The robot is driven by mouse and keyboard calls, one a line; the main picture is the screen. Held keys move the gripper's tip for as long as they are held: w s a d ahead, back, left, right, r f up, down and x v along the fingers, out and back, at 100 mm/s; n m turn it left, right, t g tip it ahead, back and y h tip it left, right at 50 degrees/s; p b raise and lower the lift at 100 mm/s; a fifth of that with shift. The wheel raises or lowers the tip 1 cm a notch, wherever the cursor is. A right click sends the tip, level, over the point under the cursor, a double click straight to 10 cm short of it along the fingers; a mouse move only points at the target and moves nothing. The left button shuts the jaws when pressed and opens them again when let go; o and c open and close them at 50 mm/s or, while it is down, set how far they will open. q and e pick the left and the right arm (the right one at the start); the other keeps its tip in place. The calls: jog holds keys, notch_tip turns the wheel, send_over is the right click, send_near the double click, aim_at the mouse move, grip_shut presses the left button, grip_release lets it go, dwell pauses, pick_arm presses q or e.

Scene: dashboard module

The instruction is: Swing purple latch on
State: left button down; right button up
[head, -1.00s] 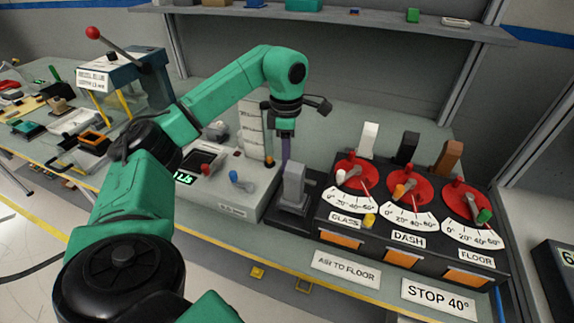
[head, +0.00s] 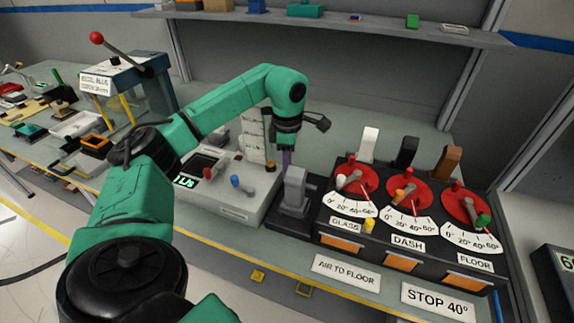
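The purple latch (head: 287,158) is a narrow upright strip between the white-topped bench unit and the black dashboard module. Only a short length of it shows below my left gripper (head: 286,146). My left gripper points down right over the latch, at or very near its upper part. The wrist hides its fingertips, so I cannot tell whether they touch or hold the latch. My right gripper is not in view.
A grey upright block (head: 294,187) stands just in front of the latch. The dashboard module (head: 384,239) with red dials and white, black and brown levers is to the right. A grey unit (head: 226,201) with a blue knob is to the left.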

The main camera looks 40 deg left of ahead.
pick_arm(q)
jog(key=m+p, duration=0.1)
jog(key=w+m+p, duration=0.1)
jog(key=m, duration=0.1)
jog(key=shift+w+r+m, duration=0.15)
jog(key=shift+m, duration=0.15)
jog(key=m, duration=0.1)
jog(key=w+m+p, duration=0.1)
jog(key=shift+m, duration=0.3)
jog(key=m, duration=0.1)
jog(key=w+m, duration=0.1)
jog(key=shift+d+m+p, duration=0.2)
jog(key=shift+m+p, duration=0.15)
jog(key=shift+m, duration=0.05)
jog(key=m, duration=0.2)
jog(key=w+d+m, duration=0.1)
jog(key=m, duration=0.1)
jog(key=shift+w+m+p, duration=0.1)
jog(key=shift+m+p, duration=0.2)
jog(key=shift+w+d+m, duration=0.2)
jog(key=shift+d+m, duration=0.15)
jog(key=shift+m, duration=0.6)
jog(key=shift+w+d+m, duration=0.15)
jog(key=shift+d+m, duration=0.15)
jog(key=shift+m, duration=0.65)
jog(key=c, duration=1)
grip_release()
jog(key=shift+d, duration=0.1)
